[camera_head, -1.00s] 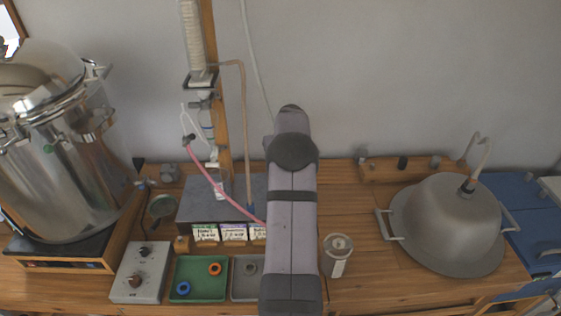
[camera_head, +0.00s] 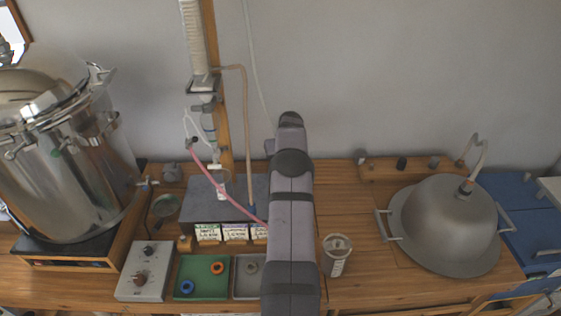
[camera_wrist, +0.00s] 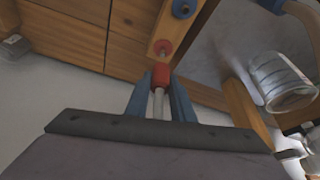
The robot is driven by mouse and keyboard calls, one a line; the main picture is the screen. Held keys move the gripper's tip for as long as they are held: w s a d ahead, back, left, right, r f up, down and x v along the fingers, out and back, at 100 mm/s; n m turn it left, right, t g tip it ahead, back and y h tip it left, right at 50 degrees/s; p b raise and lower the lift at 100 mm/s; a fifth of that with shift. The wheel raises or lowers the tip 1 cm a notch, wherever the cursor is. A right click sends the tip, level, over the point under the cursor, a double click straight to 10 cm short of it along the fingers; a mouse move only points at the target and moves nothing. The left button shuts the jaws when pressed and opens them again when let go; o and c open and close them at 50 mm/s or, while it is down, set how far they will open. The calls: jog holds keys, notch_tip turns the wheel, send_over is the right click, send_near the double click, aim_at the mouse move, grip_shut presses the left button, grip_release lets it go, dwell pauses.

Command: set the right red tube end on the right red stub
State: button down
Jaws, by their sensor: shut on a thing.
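In the wrist view my gripper (camera_wrist: 160,92) has its two blue fingers shut on a pale tube with a red end (camera_wrist: 161,74). The red end sticks out past the fingertips and points at a red stub (camera_wrist: 163,47) on a wooden block. The red end looks close below the stub in the picture; whether they touch I cannot tell. In the head view a pink-red tube (camera_head: 229,200) hangs from the glassware and runs behind my arm. My gripper, the red end and the stub are hidden there by my arm.
A blue stub (camera_wrist: 183,8) sits farther along the same block. A glass vessel (camera_wrist: 281,80) stands at the right of the wrist view. In the head view, a grey box (camera_head: 190,207) is left of my arm, and a cup (camera_head: 335,258) and metal dome (camera_head: 443,225) are right.

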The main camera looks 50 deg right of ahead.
jog(key=shift+f+b, duration=0.55)
jog(key=shift+f, duration=0.95)
jog(key=shift+f+b, duration=0.25)
jog(key=shift+b, duration=0.15)
jog(key=shift+f+b, duration=0.55)
jog(key=shift+f, duration=0.05)
jog(key=shift+f+b, duration=0.45)
jog(key=shift+b, duration=0.05)
jog(key=c, duration=1.5)
grip_release()
jog(key=shift+o, duration=0.2)
jog(key=shift+r, duration=0.2)
